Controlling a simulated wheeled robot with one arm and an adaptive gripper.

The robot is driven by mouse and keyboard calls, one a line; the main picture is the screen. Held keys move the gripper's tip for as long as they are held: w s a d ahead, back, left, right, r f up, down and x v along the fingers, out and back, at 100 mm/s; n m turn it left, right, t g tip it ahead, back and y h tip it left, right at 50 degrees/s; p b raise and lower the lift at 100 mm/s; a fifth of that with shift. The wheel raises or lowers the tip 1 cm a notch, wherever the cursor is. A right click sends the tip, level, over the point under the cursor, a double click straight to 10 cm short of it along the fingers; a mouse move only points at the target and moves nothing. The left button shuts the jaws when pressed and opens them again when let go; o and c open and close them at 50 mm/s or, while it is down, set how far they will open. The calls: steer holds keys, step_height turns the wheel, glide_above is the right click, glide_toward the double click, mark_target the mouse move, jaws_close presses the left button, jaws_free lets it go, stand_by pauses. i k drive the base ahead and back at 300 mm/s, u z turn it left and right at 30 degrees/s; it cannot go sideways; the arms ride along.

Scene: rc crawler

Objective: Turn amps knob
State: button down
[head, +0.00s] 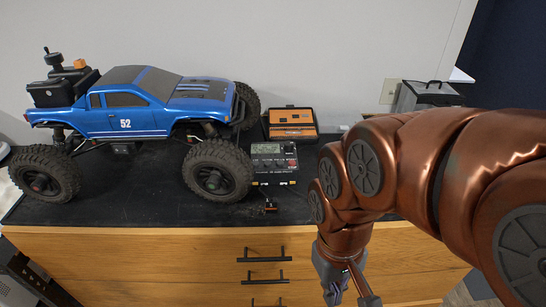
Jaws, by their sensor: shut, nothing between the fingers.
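The dark charger box (274,162) with a small grey-green display sits on the black top of the wooden cabinet, just right of the truck's front wheel. Small controls show near its right side, but they are too small to tell which is the amps knob. My gripper (350,297) hangs down in front of the cabinet, to the right of and below the charger, at the bottom edge of the picture. It is shut and empty, and apart from the charger. My copper-coloured arm comes in from the right and covers the right part of the cabinet top.
A big blue toy truck (128,116) with black tyres stands left of the charger. An open orange case (291,121) lies behind the charger against the wall. A short cable with a connector (270,206) lies in front of it. A grey metal box (424,95) stands at the back right.

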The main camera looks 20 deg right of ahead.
mark_target(288, 146)
steer(key=z, duration=1.85)
steer(key=k, duration=0.35)
steer(key=u, duration=1.65)
steer(key=i, duration=0.5)
steer(key=u, duration=0.1)
